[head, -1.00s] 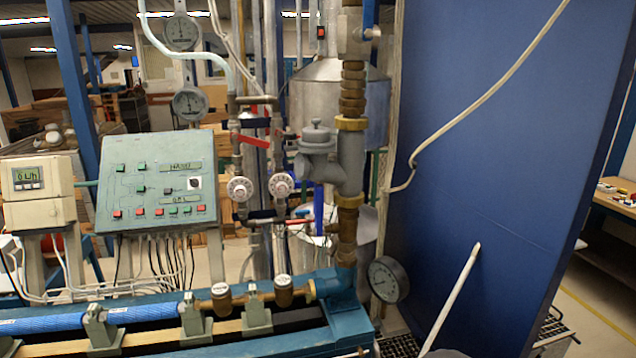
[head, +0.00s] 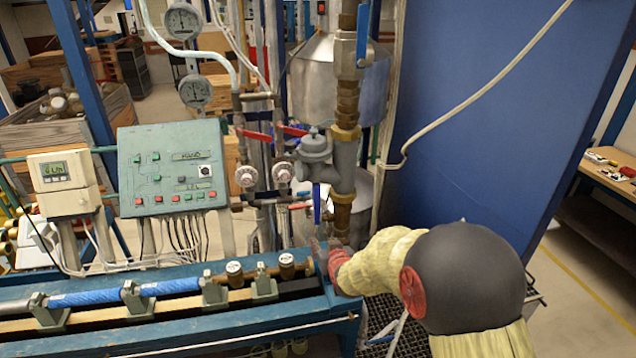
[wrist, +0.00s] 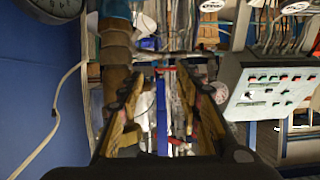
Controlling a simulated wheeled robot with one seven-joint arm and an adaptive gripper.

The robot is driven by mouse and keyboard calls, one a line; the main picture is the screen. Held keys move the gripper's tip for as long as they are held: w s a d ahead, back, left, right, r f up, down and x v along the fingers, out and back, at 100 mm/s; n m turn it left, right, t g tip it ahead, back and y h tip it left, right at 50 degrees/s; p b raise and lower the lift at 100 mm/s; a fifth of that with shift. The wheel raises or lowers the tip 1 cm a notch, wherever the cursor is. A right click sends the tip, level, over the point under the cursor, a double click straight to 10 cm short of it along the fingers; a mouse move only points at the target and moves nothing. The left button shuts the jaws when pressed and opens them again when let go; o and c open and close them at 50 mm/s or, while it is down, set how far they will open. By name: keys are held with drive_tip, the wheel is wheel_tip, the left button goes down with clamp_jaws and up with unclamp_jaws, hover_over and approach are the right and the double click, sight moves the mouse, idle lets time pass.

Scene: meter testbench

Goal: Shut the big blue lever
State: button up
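A long blue lever (head: 362,35) hangs upright beside the ball valve at the top of the brass pipe. A smaller blue lever (head: 316,203) hangs lower, left of the pipe. I cannot tell for sure which one the task means. My gripper (head: 325,248) is below the smaller lever, beside the pipe's lower end; its fingers are partly hidden. In the wrist view, which looks upside down, my gripper (wrist: 157,105) is open. An upright blue bar, seemingly the smaller lever (wrist: 161,115), shows between the fingers, apparently beyond them. No contact is visible.
The brass pipe (head: 346,110) and grey valve body (head: 315,148) stand close to my gripper. Red levers (head: 255,135) and the control panel (head: 172,168) are to the left. A blue bench (head: 250,320) lies below. A large blue panel (head: 470,120) stands at the right.

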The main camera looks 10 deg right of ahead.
sight(318, 193)
drive_tip(key=w+r+t, duration=0.1)
drive_tip(key=r, duration=0.3)
drive_tip(key=w+r+t, duration=0.1)
drive_tip(key=r+t, duration=0.1)
drive_tip(key=r, duration=0.2)
drive_tip(key=w+r+t, duration=0.2)
drive_tip(key=r, duration=0.2)
drive_tip(key=shift+w+p, duration=0.6)
drive_tip(key=shift+w, duration=3.25)
drive_tip(key=c, duration=0.4)
clamp_jaws()
